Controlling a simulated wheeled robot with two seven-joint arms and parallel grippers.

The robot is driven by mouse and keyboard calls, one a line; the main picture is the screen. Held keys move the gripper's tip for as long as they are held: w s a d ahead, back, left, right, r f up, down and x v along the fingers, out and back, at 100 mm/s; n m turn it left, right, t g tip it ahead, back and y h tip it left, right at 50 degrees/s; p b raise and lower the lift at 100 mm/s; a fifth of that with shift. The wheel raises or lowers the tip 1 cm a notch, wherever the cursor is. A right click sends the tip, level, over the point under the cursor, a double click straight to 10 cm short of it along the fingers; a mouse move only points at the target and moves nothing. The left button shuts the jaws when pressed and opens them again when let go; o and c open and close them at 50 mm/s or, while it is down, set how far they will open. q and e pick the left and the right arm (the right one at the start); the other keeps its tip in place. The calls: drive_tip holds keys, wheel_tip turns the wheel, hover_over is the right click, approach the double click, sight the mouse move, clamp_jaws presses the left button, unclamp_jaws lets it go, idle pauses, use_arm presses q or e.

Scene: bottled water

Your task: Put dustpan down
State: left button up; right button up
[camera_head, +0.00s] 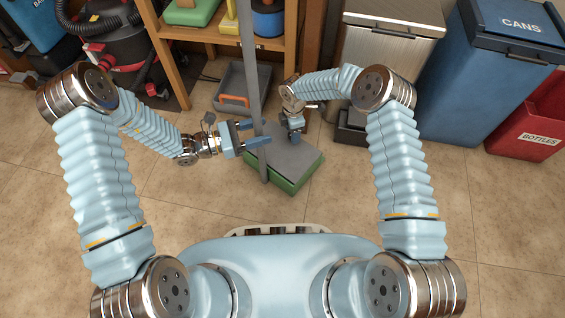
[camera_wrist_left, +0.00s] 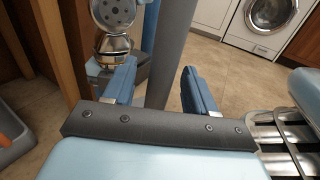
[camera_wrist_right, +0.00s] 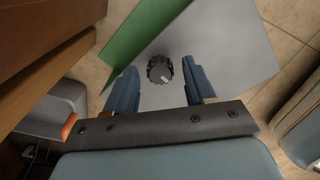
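A flat grey plate with green sides (camera_head: 290,172) rests on the floor in the head view. A grey upright pole (camera_head: 247,45) rises at its left edge; I take the two together as the dustpan and its long handle. My left gripper (camera_head: 259,134) is open around the pole, which shows between its fingers in the left wrist view (camera_wrist_left: 170,70), with a gap on the left side. My right gripper (camera_head: 292,133) points down above the plate. In the right wrist view (camera_wrist_right: 160,90) its fingers are apart, with a dark round knob (camera_wrist_right: 160,69) seen between them on the plate.
A grey tray with an orange handle (camera_head: 236,101) lies behind the plate. A wooden shelf (camera_head: 220,36) and a vacuum cleaner (camera_head: 118,45) stand at the back left. A metal bin (camera_head: 385,50), blue bin (camera_head: 480,85) and red bin (camera_head: 530,125) stand right. The front floor is clear.

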drive_tip(key=shift+r, duration=0.15)
use_arm(q)
drive_tip(key=v, duration=1.2)
use_arm(e)
wheel_tip(320, 180, up, 12)
idle(1.0)
